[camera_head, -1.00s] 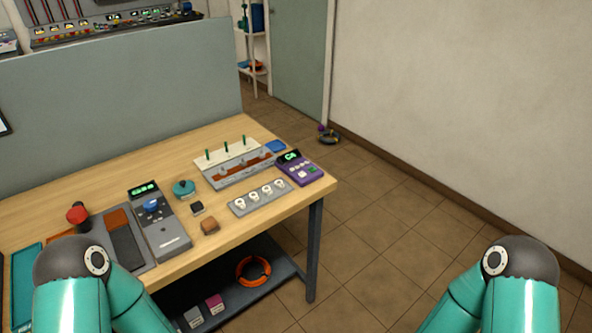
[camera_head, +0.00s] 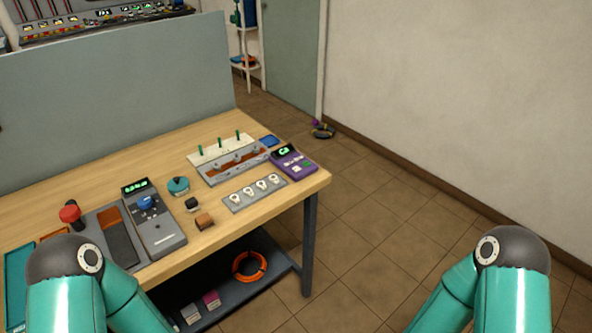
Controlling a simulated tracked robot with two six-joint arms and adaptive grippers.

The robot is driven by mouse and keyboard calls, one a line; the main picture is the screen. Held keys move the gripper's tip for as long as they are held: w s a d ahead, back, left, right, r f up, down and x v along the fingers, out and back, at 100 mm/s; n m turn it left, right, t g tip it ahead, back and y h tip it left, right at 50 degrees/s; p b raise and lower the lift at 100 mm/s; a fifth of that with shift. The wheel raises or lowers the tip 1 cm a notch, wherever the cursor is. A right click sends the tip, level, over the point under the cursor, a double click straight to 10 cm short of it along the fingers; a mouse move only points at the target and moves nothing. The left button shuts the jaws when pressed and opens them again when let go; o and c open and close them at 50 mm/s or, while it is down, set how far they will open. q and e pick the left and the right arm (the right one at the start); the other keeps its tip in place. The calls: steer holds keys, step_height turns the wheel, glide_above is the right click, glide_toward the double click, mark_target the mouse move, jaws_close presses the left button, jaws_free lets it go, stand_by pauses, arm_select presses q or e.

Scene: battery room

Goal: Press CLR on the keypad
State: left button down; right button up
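A purple keypad (camera_head: 294,163) with a small dark display showing green characters lies at the right end of the wooden table. My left arm shows at the lower left and my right arm at the lower right, both as teal links with dark joints. Neither gripper is in the picture, and nothing of mine is near the keypad.
The wooden table (camera_head: 232,222) also bears a grey strip with white round knobs (camera_head: 255,193), a rack with green pegs (camera_head: 228,158), a grey device with a blue knob (camera_head: 153,219) and a red button (camera_head: 70,213). An orange ring (camera_head: 250,267) lies on the lower shelf.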

jaws_close()
stand_by(1.2)
